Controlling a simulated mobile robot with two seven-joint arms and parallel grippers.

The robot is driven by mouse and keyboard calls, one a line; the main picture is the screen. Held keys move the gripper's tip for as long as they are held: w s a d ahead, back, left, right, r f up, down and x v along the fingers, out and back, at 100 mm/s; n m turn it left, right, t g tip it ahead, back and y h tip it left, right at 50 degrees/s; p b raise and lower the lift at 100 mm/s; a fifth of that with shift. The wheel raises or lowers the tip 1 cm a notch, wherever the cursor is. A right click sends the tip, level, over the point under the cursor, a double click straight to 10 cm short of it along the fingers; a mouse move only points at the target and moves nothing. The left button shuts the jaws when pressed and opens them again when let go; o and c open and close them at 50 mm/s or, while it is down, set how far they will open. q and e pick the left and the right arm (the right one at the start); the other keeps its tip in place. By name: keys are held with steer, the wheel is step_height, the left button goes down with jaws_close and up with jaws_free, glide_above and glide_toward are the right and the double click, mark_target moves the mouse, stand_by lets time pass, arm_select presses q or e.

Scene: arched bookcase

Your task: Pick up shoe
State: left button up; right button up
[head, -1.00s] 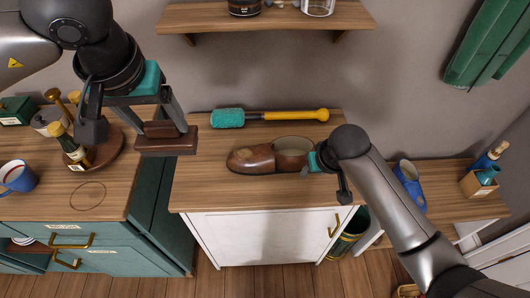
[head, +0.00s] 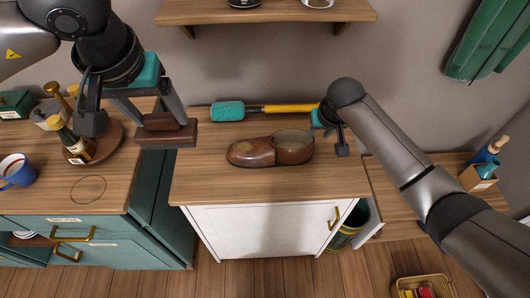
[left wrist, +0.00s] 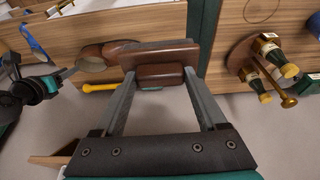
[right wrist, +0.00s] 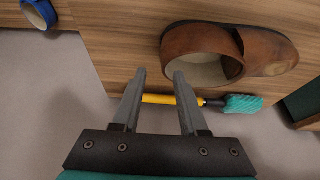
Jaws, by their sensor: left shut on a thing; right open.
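A brown leather shoe (head: 270,149) lies on the wooden top of the white cabinet, toe to the left and opening to the right. It also shows in the right wrist view (right wrist: 230,52) and, partly, in the left wrist view (left wrist: 98,57). My right gripper (right wrist: 160,74) is open and empty just off the shoe's heel end; in the head view its fingers are mostly hidden by the arm. My left gripper (left wrist: 161,80) is shut on a dark brown wooden block-like piece (head: 166,131), held up left of the shoe.
A brush with teal bristles (head: 228,111) and a yellow handle lies behind the shoe. A shelf (head: 263,13) hangs above. Bottles on a round tray (head: 107,146) and a blue mug (head: 17,172) stand left. The cabinet top (head: 240,185) is clear in front of the shoe.

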mark_target(315, 139)
arm_select(q)
steer(key=shift+f+b, duration=0.9)
steer(key=shift+f, duration=0.05)
arm_select(e)
steer(key=shift+x, duration=2.75)
steer(key=shift+s+a, duration=0.1)
steer(key=shift+s, duration=0.1)
steer(key=shift+c, duration=0.3)
jaws_close()
